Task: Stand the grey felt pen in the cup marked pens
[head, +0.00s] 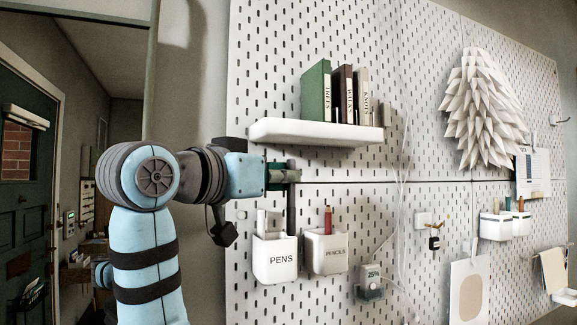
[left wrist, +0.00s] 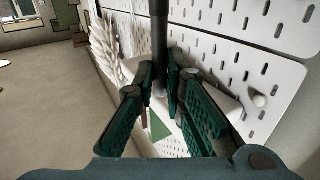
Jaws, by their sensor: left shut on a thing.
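My left gripper (head: 287,176) is shut on the grey felt pen (head: 291,208), which hangs upright below and through the fingers. In the left wrist view the pen (left wrist: 159,45) is a dark rod between the green-padded fingers (left wrist: 162,85). The white cup marked PENS (head: 274,262) hangs on the pegboard below the gripper, with pale items standing in it at its left. The pen's lower end shows near the cup's right rim, beside the PENCILS cup; whether it is above or in front of the rim I cannot tell. My right gripper is not in view.
The white PENCILS cup (head: 326,255) holds a reddish pencil (head: 328,219) close by on the right. A white shelf (head: 315,133) with several books is just above the gripper.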

